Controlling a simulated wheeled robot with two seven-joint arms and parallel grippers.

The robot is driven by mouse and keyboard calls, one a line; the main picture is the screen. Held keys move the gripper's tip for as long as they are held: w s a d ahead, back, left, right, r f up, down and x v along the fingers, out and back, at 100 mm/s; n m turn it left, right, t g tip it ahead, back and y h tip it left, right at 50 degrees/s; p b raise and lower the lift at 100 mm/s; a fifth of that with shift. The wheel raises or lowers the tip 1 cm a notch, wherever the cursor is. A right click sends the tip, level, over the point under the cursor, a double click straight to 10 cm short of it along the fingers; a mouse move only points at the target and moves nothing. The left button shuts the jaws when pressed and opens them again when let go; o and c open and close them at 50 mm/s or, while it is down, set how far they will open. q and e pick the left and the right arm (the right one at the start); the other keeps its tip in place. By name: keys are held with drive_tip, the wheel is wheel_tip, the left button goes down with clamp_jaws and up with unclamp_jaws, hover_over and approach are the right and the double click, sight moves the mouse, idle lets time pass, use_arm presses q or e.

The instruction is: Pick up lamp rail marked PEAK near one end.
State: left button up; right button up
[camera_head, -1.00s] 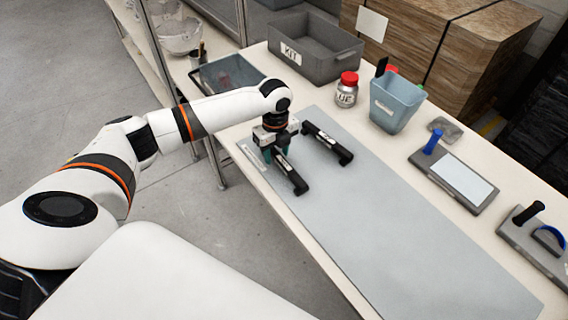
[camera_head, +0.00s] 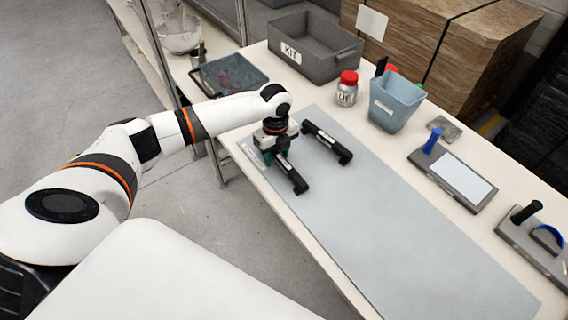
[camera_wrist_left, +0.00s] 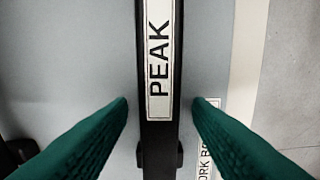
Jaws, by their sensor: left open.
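The lamp rail marked PEAK (camera_wrist_left: 158,100) is a black bar with a white label, lying on the grey mat (camera_head: 390,240). In the head view its near end (camera_head: 293,178) shows beside my gripper, and the rest is partly hidden under it. My left gripper (camera_wrist_left: 160,104) is open, with one green finger on each side of the rail and a gap on both sides. In the head view the gripper (camera_head: 268,156) is low over the mat's far left part. My right gripper is not in view.
A second black rail (camera_head: 328,142) lies close to the right of my gripper. Behind are a grey KIT bin (camera_head: 335,60), a red-lidded jar (camera_head: 347,88) and a blue bin (camera_head: 395,105). The mat's near part is clear.

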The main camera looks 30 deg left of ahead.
use_arm(q)
clamp_jaws()
